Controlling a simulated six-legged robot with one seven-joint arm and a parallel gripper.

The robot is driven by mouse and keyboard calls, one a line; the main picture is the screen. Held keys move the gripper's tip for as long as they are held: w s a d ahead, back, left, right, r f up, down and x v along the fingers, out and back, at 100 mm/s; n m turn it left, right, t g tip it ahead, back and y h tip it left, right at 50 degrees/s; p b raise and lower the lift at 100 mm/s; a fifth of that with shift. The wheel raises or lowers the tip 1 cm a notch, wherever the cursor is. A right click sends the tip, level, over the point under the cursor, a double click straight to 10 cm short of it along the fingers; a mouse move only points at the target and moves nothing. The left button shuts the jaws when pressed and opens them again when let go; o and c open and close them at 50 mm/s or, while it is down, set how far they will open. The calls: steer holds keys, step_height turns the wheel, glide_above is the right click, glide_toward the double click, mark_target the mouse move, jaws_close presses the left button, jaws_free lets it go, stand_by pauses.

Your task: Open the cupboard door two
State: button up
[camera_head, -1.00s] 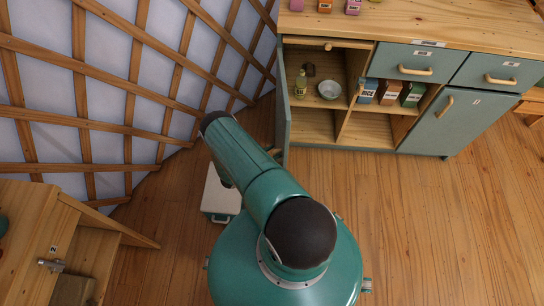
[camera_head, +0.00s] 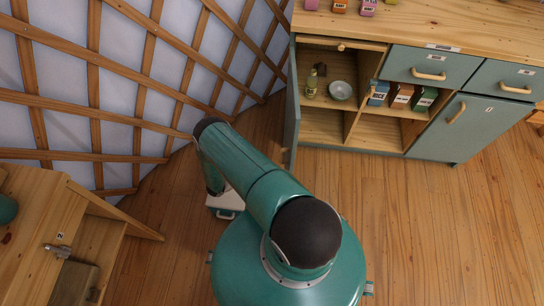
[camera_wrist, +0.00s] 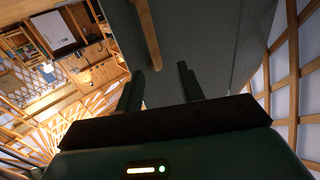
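The teal cupboard (camera_head: 352,156) stands at the upper right of the head view. My arm hides the gripper in the head view.
A bowl (camera_head: 340,90), a bottle (camera_head: 311,84) and several boxes (camera_head: 401,96) sit on the open shelves. Lattice wall (camera_head: 150,75) rises at the left. A wooden cabinet (camera_head: 30,215) with a metal latch stands at lower left. The floor (camera_head: 430,230) at right is clear.

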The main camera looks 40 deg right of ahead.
steer(key=v, duration=0.4)
steer(key=shift+a, duration=0.2)
steer(key=shift+w, duration=0.1)
